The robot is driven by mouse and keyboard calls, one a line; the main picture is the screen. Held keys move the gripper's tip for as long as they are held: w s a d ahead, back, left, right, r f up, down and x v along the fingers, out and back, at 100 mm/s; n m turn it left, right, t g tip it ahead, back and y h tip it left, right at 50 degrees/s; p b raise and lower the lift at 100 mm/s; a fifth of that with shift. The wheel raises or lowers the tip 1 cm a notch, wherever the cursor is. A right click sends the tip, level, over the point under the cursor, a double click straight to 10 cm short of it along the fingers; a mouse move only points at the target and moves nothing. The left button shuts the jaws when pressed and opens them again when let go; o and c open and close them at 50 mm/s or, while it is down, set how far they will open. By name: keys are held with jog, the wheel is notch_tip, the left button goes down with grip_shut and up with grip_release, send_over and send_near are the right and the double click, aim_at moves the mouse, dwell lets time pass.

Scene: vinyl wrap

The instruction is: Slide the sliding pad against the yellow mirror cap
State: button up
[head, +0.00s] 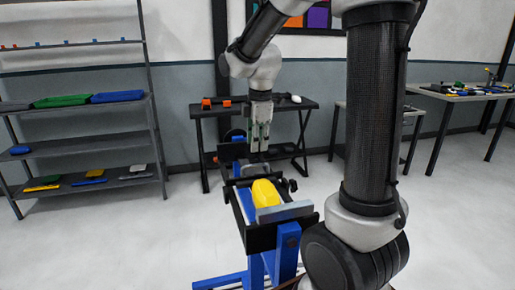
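The yellow mirror cap (264,193) sits on a blue and black clamp stand (245,222), just behind a grey block (285,211) at the stand's near end. Another grey piece (256,158) shows farther back on the stand; it looks like the sliding pad, apart from the cap, but I cannot be sure. My gripper (260,148) points straight down over the far part of the stand, behind the cap. Its fingertips are close to the far grey piece. Contact, and whether the fingers are open or shut on anything, is too small to tell.
Black knobs (293,185) stick out from the stand's sides. A dark table (205,112) with orange items stands behind. A shelf rack (80,143) with coloured panels is at left, and a cluttered table (465,96) at right. The floor left of the stand is clear.

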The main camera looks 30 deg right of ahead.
aim_at(256, 166)
jog(key=f, duration=0.2)
jog(key=w+f, duration=0.1)
jog(key=f, duration=0.5)
jog(key=shift+w+d, duration=0.2)
jog(key=shift+w, duration=0.15)
jog(key=shift+c, duration=0.2)
grip_shut()
